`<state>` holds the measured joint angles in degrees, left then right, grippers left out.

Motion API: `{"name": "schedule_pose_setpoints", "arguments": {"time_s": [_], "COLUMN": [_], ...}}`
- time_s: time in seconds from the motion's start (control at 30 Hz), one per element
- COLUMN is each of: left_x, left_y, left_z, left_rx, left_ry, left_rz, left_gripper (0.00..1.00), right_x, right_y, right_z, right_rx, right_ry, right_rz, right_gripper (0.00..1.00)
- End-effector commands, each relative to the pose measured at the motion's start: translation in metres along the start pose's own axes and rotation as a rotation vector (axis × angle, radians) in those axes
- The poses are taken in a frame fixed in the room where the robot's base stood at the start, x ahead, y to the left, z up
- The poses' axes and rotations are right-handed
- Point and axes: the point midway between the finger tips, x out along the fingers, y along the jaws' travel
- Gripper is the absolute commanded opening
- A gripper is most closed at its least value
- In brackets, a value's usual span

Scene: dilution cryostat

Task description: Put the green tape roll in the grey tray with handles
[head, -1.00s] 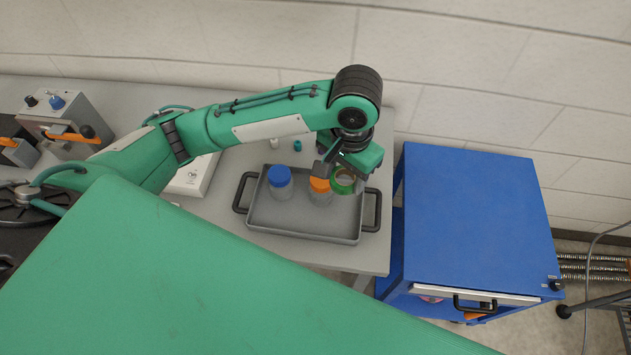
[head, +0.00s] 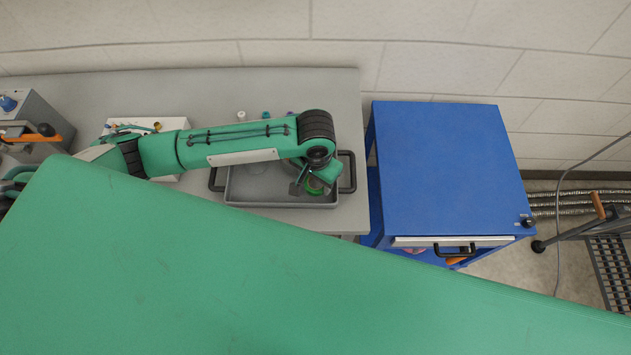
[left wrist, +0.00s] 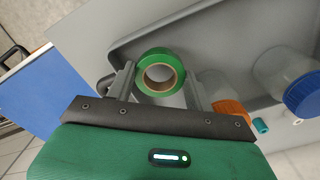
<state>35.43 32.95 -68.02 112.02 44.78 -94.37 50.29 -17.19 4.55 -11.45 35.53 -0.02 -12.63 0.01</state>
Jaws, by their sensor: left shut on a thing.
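The green tape roll (left wrist: 148,56) is between the two fingers of my left gripper (left wrist: 158,86), which is shut on it. I cannot tell whether the roll touches the floor. My left arm hides part of the tray in the head view. My right gripper is not in view.
A blue cabinet (head: 445,165) stands right of the bench (head: 210,92). Small vials stand behind the tray.

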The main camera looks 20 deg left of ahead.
Motion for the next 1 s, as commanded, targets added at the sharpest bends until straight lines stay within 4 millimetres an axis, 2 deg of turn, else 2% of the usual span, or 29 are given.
{"name": "schedule_pose_setpoints", "arguments": {"time_s": [0.1, 0.2, 0.57, 0.6, 0.7, 1.0], "left_x": [0.018, 0.025, 0.028, 0.029, 0.029, 0.027], "left_y": [0.0, 0.0, 0.0, 0.0, 0.0, 0.0], "left_z": [0.0, 0.0, 0.0, 0.0, 0.0, -0.001], "left_rx": [-0.001, -0.001, -0.001, -0.001, -0.001, -0.001], "left_ry": [-0.003, 0.0, -0.001, -0.001, -0.001, 0.001], "left_rz": [-0.001, 0.0, 0.0, 0.0, 0.0, 0.0], "left_gripper": [0.31, 0.31, 0.31, 0.59, 0.74, 0.74], "right_x": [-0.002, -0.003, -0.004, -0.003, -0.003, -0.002], "right_y": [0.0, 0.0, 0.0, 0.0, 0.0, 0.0], "right_z": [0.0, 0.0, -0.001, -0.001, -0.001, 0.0], "right_rx": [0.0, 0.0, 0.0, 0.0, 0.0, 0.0], "right_ry": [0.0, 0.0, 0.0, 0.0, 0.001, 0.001], "right_rz": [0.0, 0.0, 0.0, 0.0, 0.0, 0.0], "right_gripper": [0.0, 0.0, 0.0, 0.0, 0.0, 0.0]}}
